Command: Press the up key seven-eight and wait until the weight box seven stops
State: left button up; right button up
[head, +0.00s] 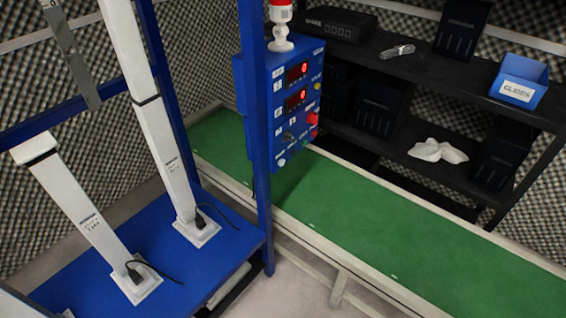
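A blue control panel (250,112) is fixed to a blue upright post near the middle of the head view. It has two dark displays with red digits, an upper one (297,72) and a lower one (295,98). Several small knobs and buttons sit around them, among them a red one (312,118) and a yellow one (318,86). Their labels are too small to read, so I cannot tell which is the up key seven-eight. I cannot make out a weight box seven. Neither of my grippers is in view.
Two white columns (160,130) (85,215) with black cables stand on a blue base plate (200,262). A green belt (400,235) runs beneath the panel. Dark shelves behind hold a blue GLIDES bin (519,92) and a white cloth (438,150). A red-topped beacon (280,28) tops the panel.

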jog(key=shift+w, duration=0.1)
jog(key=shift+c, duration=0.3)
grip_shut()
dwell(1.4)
